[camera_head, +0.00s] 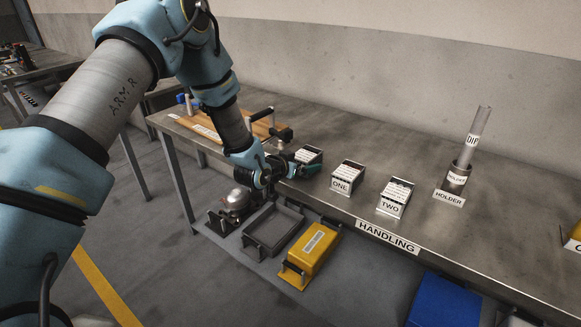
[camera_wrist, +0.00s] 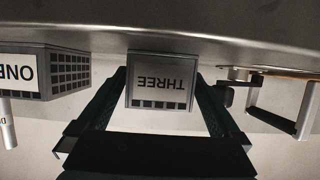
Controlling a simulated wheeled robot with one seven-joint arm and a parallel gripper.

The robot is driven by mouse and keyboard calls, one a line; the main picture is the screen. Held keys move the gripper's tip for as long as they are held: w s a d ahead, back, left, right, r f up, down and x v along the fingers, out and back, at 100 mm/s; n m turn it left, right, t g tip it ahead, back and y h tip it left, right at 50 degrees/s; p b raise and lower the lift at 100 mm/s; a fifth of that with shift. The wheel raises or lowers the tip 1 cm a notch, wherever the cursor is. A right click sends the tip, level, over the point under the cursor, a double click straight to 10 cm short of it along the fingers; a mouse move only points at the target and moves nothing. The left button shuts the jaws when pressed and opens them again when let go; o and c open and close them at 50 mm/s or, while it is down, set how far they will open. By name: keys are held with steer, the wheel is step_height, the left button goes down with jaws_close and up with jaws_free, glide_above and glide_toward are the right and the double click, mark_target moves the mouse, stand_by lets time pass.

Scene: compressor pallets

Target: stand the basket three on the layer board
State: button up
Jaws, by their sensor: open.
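Basket three (camera_head: 310,153) is a small grey box with a white top, standing on the bench near its front edge, left of basket one. In the wrist view, basket three (camera_wrist: 161,68) shows its THREE label upside down. My gripper (camera_head: 298,164) is at basket three, its dark green fingers open. In the wrist view the fingers lie to either side of the basket, with no clear grip on it. A wooden board (camera_head: 200,126) with a white label, likely the layer board, lies on the bench at the left, partly hidden by my arm.
Basket one (camera_head: 342,186) and basket two (camera_head: 391,207) stand to the right. Clamp-like fittings (camera_head: 284,135) sit at the board's right end. A yellow box (camera_head: 311,252) and grey tray (camera_head: 272,232) lie below the bench.

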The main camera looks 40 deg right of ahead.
steer(key=b+v, duration=0.2)
steer(key=v, duration=0.6)
steer(key=shift+a+f+b, duration=0.15)
steer(key=shift+a+b, duration=0.2)
steer(key=shift+a, duration=0.15)
steer(key=w+a+r+n+t+y, duration=0.1)
steer(key=w+a+n+y, duration=0.2)
steer(key=a, duration=0.6)
steer(key=w+a+r+n+t+y, duration=0.1)
steer(key=w+a+r+y, duration=0.15)
steer(key=w+a, duration=0.4)
steer(key=w+a+r+n+y, duration=0.1)
steer(key=w+a+n+y, duration=0.15)
steer(key=a, duration=0.85)
steer(key=s+a+r+n+g+y, duration=0.2)
steer(key=s+a, duration=0.4)
steer(key=a, duration=0.5)
steer(key=s+a+r+n+g+y, duration=0.2)
steer(key=s+a+n, duration=0.3)
steer(key=a, duration=0.6)
steer(key=shift+s+r+y, duration=0.2)
steer(key=shift+s+y, duration=0.25)
steer(key=shift+y, duration=0.05)
